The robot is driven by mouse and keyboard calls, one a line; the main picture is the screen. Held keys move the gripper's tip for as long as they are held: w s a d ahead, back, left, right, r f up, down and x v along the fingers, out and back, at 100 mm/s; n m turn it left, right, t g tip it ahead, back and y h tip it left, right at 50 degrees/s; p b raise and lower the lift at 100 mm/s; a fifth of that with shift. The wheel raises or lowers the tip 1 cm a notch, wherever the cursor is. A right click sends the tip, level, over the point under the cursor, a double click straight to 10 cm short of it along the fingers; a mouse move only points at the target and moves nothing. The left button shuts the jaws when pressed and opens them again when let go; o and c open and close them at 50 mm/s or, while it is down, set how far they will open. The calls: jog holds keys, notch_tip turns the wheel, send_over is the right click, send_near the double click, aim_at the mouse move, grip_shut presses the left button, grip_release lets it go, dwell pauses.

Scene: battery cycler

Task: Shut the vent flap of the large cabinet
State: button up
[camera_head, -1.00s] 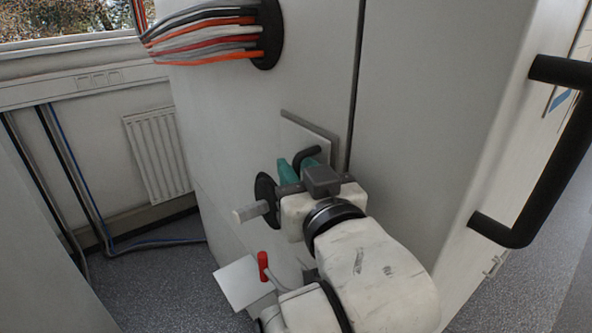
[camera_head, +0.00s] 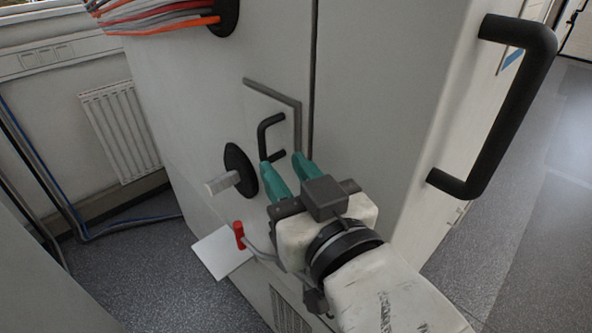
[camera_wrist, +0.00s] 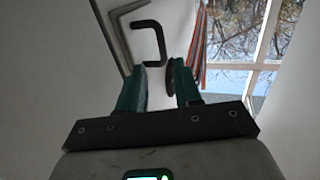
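The large cabinet (camera_head: 380,110) is a tall pale body filling the middle of the head view. A white plate (camera_head: 222,252) sticks out from its lower left side and looks like the vent flap, standing open. A red-handled lever (camera_head: 239,235) is beside it; my wrist partly hides its rod. My gripper (camera_head: 282,160) has two teal fingers, apart and empty, just short of a black U-shaped handle (camera_head: 265,135) on the cabinet. In the wrist view, my gripper (camera_wrist: 160,66) is open, with the handle (camera_wrist: 158,40) beyond its fingertips. The flap is not visible there.
A round black knob with a pale stub (camera_head: 238,172) and a grey angled strip (camera_head: 280,92) are near the handle. Bundled cables (camera_head: 165,15) enter above. A large black handle (camera_head: 510,110) juts out at right. Floor (camera_head: 135,280) is clear at left.

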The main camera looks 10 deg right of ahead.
jog(key=shift+p+v, duration=1.05)
jog(key=shift+p, duration=1.55)
jog(key=shift+s, duration=0.1)
